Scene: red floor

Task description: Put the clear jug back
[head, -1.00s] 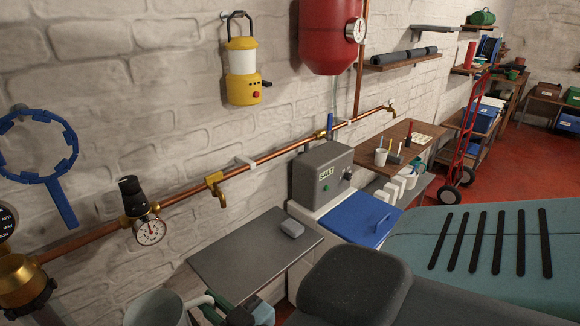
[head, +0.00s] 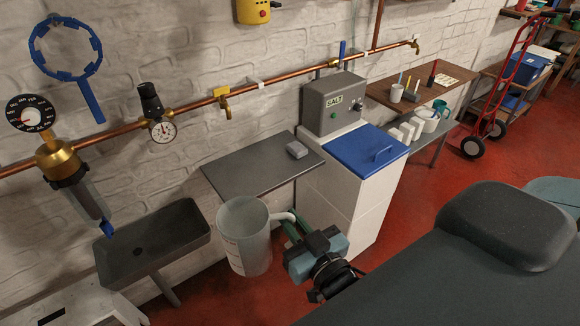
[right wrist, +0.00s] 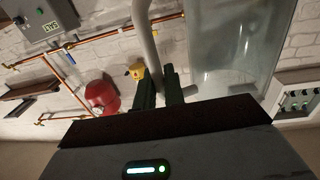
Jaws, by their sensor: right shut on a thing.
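The clear jug (head: 245,240) is a large, cloudy see-through vessel with a pale handle (head: 283,216) on its right side. It stands roughly upright in the air, in front of the grey shelf's left end. My right gripper (head: 291,226) is shut on the handle, to the right of the jug. In the right wrist view the jug (right wrist: 232,45) fills the upper right, and the green fingers (right wrist: 159,90) close around the pale handle (right wrist: 146,45). The jug looks empty. My left gripper is not in view.
A grey shelf (head: 240,170) on the wall holds one small grey block (head: 297,149). A dark sink (head: 150,245) is at left, below a brass filter (head: 60,160). A white cabinet with blue lid (head: 365,148) and grey salt box (head: 335,105) stands right of the shelf.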

